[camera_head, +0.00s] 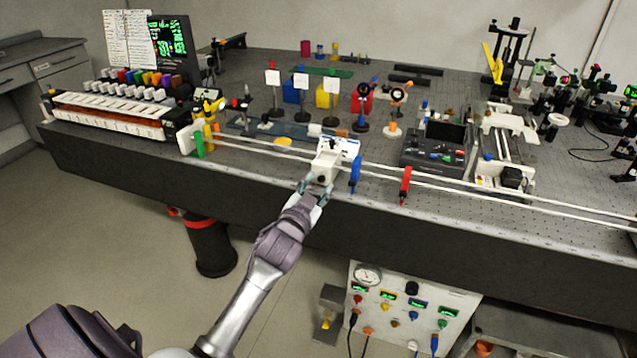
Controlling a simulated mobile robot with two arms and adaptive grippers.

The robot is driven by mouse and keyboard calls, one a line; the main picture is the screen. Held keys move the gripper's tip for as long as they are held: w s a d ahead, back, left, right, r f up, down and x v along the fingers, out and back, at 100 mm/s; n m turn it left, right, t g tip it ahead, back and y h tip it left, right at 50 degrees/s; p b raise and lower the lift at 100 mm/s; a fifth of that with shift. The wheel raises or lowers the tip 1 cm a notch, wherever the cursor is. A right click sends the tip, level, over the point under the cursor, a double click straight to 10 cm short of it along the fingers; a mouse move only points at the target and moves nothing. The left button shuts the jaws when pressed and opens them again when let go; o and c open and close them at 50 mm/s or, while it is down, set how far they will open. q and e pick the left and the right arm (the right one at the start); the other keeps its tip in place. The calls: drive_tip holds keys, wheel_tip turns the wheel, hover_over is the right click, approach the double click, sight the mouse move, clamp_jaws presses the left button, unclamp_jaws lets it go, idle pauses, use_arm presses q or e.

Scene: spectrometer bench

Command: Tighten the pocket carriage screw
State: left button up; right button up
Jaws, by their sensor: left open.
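The white pocket carriage (334,156) sits on the twin white rails (262,149) along the front edge of the bench. My left gripper (313,190) is open at the near face of the carriage, its fingertips close to the lower front. The carriage screw is too small to make out and may be hidden behind the fingers. I cannot tell whether the fingers touch the carriage. My right gripper is not in view.
A blue marker (355,174) stands just right of the carriage, and a red one (405,186) farther right. A green stop (199,143) stands at the rail's left. A grey control box (434,150) sits behind the rails. A gauge panel (408,308) is below the bench.

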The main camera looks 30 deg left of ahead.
use_arm(q)
drive_tip(key=shift+w+a, duration=0.1)
drive_tip(key=shift+w, duration=0.45)
clamp_jaws()
